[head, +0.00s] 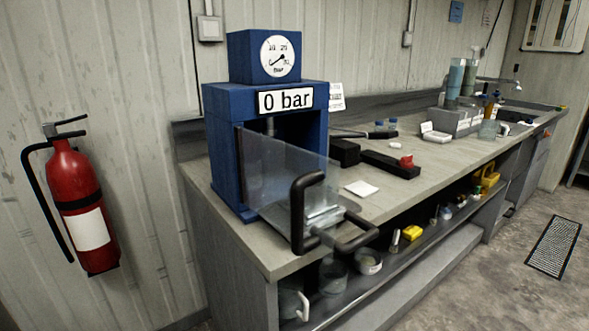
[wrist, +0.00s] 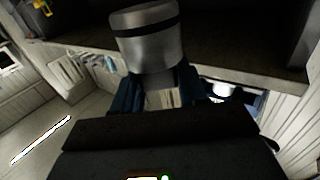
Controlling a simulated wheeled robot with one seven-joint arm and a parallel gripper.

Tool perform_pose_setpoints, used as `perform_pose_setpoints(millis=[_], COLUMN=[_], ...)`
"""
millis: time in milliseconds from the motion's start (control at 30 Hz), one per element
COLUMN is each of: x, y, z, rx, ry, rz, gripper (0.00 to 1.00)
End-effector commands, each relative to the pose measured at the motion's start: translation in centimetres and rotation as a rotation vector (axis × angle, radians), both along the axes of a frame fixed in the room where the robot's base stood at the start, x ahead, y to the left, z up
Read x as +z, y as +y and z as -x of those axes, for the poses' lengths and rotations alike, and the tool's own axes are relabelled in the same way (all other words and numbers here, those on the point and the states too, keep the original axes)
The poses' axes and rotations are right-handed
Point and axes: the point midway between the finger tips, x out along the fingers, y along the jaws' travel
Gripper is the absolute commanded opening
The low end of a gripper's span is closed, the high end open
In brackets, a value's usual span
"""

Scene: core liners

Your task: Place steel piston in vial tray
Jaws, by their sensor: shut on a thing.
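The steel piston (wrist: 150,45), a shiny cylinder with a dark band near one end, fills the upper middle of the wrist view. My gripper (wrist: 163,92) is shut on its narrower lower part in that view; the dark gripper body covers the bottom of the picture. I do not make out my gripper or the held piston in the head view. I cannot tell for sure which thing is the vial tray; a grey rack (head: 457,122) with tall tubes stands far back on the bench in the head view.
A blue press (head: 222,150) reading 0 bar stands on the bench's near end, with a clear guard (head: 280,172) and black handles in front. Cups and small items fill the shelf below. A fire extinguisher (head: 80,205) hangs left.

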Motion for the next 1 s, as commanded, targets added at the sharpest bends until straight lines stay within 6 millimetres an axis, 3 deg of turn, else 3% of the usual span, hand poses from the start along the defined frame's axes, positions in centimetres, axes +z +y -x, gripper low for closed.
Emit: perform_pose_setpoints(millis=[500, 1000], x=[-7.6, -7.8], y=[0.6, 0.5], z=[7.0, 7.3], rx=[-0.004, -0.006], ry=[-0.001, -0.004], rz=[-0.001, 0.0], gripper=[0.0, 0.0])
